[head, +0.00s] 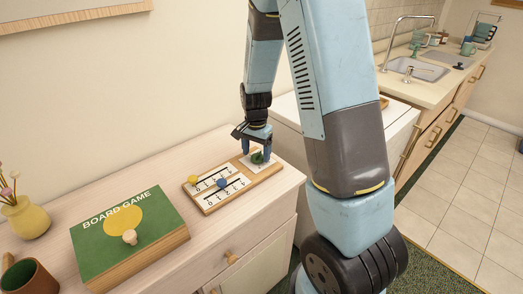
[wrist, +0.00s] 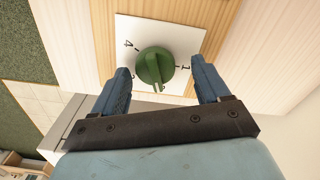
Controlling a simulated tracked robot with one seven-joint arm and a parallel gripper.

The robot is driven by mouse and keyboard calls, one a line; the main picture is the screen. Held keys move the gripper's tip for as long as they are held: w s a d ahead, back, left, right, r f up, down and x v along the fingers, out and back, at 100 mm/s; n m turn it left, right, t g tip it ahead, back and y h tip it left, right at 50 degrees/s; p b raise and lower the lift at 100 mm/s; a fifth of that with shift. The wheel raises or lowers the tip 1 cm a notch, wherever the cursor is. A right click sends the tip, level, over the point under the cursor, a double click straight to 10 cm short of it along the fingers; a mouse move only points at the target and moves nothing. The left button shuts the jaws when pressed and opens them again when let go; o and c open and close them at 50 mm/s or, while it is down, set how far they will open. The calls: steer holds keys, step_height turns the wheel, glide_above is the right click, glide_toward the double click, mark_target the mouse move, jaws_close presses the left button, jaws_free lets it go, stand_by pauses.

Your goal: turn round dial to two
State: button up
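A green round dial (wrist: 155,66) sits on a white plate (wrist: 190,35) on a wooden board (head: 212,206). In the wrist view the plate shows a 4 at upper left, a 1 at right and a partly hidden figure at lower left. The dial's raised ridge runs roughly up and down in that view; which mark it points to I cannot tell. The dial also shows in the head view (head: 258,158). My gripper (wrist: 162,84) is open, with one blue finger on each side of the dial, apart from it in the wrist view. It is above the board's right end (head: 256,147).
The board also carries two sliders with a yellow knob (head: 194,180) and a blue knob (head: 222,183). A green board game box (head: 150,245) lies to the left on the cabinet, near a yellow vase (head: 26,217) and a brown cup (head: 28,278). A sink counter (head: 425,92) stands at right.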

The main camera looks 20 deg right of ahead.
steer(key=shift+r, duration=0.15)
step_height(320, 180, up, 13)
steer(key=shift+r, duration=0.2)
stand_by(0.4)
steer(key=s+r+n+t, duration=0.2)
steer(key=s+r, duration=0.3)
steer(key=s, duration=0.3)
steer(key=s+d+r+n+t, duration=0.1)
steer(key=s+r+n, duration=0.3)
steer(key=s, duration=0.4)
steer(key=s+d+r+n+t, duration=0.1)
steer(key=s+r+n+t, duration=0.1)
steer(key=s+r, duration=0.5)
steer(key=shift+s+n+t, duration=0.3)
steer(key=shift+s+n, duration=0.4)
steer(key=shift+s, duration=0.05)
